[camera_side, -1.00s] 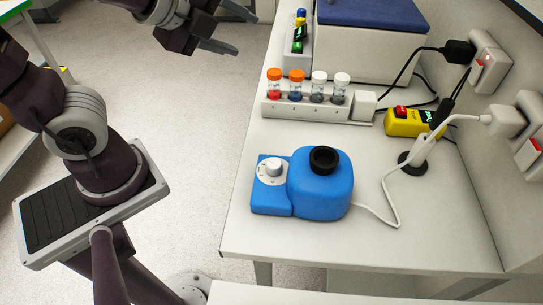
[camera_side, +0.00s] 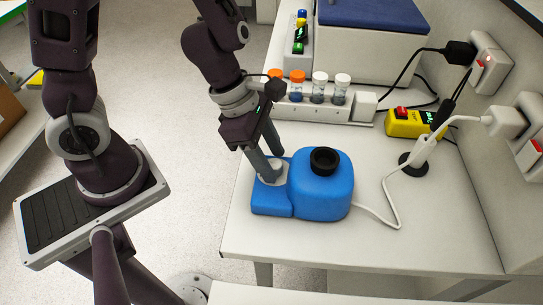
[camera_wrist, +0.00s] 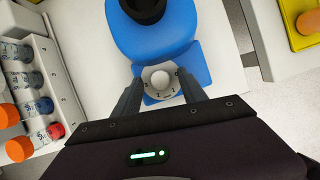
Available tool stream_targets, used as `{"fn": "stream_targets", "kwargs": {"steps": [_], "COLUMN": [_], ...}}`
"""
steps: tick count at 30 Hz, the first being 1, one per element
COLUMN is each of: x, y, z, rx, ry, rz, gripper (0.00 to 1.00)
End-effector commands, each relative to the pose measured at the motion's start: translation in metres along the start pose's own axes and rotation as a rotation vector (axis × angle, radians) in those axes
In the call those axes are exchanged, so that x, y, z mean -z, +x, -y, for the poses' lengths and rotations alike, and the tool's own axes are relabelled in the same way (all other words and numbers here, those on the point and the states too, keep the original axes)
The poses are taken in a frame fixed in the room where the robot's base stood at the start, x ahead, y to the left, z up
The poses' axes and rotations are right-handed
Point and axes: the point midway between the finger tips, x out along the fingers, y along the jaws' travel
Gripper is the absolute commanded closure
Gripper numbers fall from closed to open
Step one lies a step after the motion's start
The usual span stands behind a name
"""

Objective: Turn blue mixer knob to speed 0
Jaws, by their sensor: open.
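The blue mixer (camera_side: 322,190) stands near the left edge of the white bench, with a black cup on top. It also shows at the top of the wrist view (camera_wrist: 150,40). Its white knob (camera_wrist: 160,79) sits on a pale dial with marks too small to read. My gripper (camera_side: 274,164) points down over the knob. In the wrist view the fingers (camera_wrist: 159,87) stand apart on either side of the knob, with visible gaps to it. In the side view the fingers partly cover the knob and dial.
A white rack (camera_side: 310,106) with several capped vials stands behind the mixer. A yellow device (camera_side: 412,124) and a white plug on a black disc (camera_side: 412,165) are to the right. The mixer's white cable (camera_side: 388,217) runs there. The front bench is clear.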

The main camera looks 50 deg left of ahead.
Motion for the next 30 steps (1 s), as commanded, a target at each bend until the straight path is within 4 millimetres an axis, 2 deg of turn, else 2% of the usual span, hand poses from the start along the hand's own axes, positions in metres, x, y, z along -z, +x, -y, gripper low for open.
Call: {"fn": "stream_targets", "kwargs": {"steps": [11, 18, 23, 30], "x": [-0.0002, -0.0003, -0.0006, -0.0012], "y": [0.0045, 0.0043, 0.0043, 0.0046], "z": [0.0001, 0.0000, 0.0005, 0.0027], "rx": [0.000, 0.000, -0.010, -0.128], "ry": [-0.002, -0.002, -0.025, -0.309], "rz": [0.002, 0.002, 0.002, 0.003], "gripper": [0.53, 1.00, 1.00, 1.00]}}
